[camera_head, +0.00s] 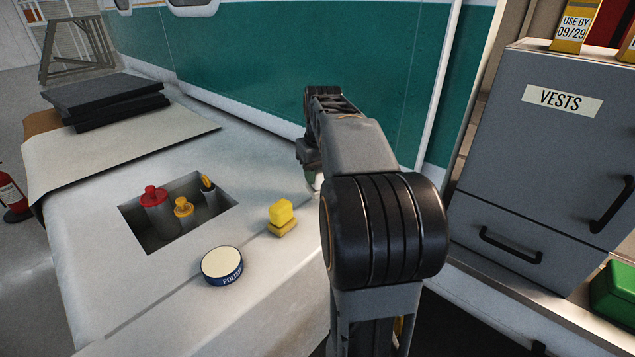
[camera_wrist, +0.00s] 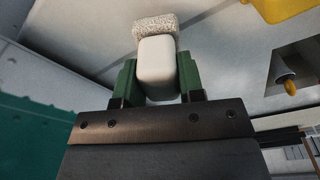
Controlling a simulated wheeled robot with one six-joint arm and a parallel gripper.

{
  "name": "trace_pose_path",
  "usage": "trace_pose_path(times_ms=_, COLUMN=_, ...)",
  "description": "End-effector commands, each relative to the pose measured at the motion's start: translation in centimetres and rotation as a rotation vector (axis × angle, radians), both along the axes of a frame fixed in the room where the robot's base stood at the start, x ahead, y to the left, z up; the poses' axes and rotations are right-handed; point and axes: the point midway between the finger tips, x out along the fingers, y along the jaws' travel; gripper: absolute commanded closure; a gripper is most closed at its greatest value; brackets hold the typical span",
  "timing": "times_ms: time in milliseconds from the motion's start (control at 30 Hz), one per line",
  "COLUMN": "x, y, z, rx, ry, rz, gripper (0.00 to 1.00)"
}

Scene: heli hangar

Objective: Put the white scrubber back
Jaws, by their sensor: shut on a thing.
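My gripper (camera_wrist: 156,85) is shut on the white scrubber (camera_wrist: 156,62) in the wrist view. The scrubber has a smooth white body between the green fingers and a rough, speckled pad at its far end. In the head view my arm hides most of the gripper and scrubber; only a small pale bit shows beside the arm. A yellow scrubber (camera_head: 282,217) stands on the pale worktop (camera_head: 110,262), left of my arm. Part of it shows at the top of the wrist view (camera_wrist: 285,8).
A recess (camera_head: 160,243) in the worktop holds several bottles. A round polish tin (camera_head: 222,265) sits in front of it. Dark pads (camera_head: 105,97) lie on a beige sheet (camera_head: 110,140) at the back left. A grey vests cabinet (camera_head: 545,150) stands right of my arm.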

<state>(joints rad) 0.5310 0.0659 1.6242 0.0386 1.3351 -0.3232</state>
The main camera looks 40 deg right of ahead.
Motion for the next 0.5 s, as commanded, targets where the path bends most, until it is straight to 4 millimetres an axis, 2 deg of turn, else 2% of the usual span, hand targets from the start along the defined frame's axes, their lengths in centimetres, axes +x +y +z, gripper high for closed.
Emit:
trace_pose_path(times_ms=33, x=0.5, y=0.0, z=-0.6, rx=0.003, ry=0.005, rz=0.002, gripper=0.86)
trace_pose_path(times_ms=200, x=0.3, y=0.0, z=-2.8, rx=0.002, ry=0.003, rz=0.0, gripper=0.86)
trace_pose_path(times_ms=500, x=0.3, y=0.0, z=-3.4, rx=0.001, ry=0.001, rz=0.0, gripper=0.86)
